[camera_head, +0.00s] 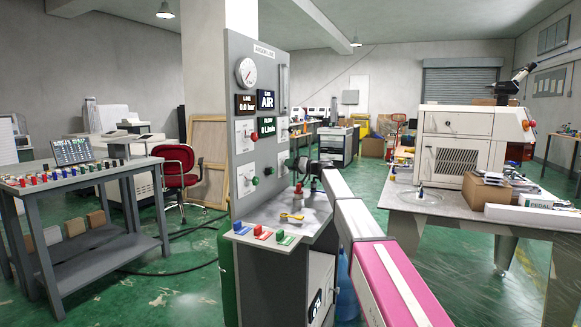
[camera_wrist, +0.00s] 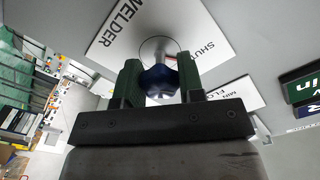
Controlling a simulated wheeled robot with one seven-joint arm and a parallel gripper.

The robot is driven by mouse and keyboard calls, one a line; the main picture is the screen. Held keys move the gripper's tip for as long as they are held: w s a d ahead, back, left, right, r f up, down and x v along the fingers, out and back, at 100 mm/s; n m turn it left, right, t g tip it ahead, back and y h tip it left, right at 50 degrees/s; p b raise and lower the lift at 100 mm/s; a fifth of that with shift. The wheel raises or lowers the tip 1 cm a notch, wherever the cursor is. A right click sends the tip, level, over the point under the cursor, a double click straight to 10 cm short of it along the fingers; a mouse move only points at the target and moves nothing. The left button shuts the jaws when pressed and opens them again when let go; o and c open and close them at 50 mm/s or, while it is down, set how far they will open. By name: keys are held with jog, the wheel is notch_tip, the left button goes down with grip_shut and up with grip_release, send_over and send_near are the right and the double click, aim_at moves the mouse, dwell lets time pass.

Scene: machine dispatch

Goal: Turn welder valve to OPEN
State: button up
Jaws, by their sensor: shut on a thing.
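The grey gas panel (camera_head: 258,190) stands in the middle of the head view. In the wrist view, a dark blue valve knob (camera_wrist: 158,78) sits on a white plate marked WELDER (camera_wrist: 125,32), with SHUT printed to the right of the knob. My gripper (camera_wrist: 160,88) is shut on the blue knob, one green-padded finger on each side. In the head view, my gripper (camera_head: 296,165) is at the panel's right part, and the knob is hidden there by my wrist. A pointer marking on the knob is not clear.
A workbench (camera_head: 80,175) stands left, a machine table (camera_head: 440,203) right.

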jog(key=m, duration=1.1)
jog(key=shift+m, duration=1.7)
jog(key=o, duration=0.9)
jog(key=shift+d, duration=0.15)
jog(key=v, duration=1)
jog(key=shift+s+d+r, duration=0.1)
jog(key=shift+s+d, duration=0.1)
jog(key=shift+d, duration=0.1)
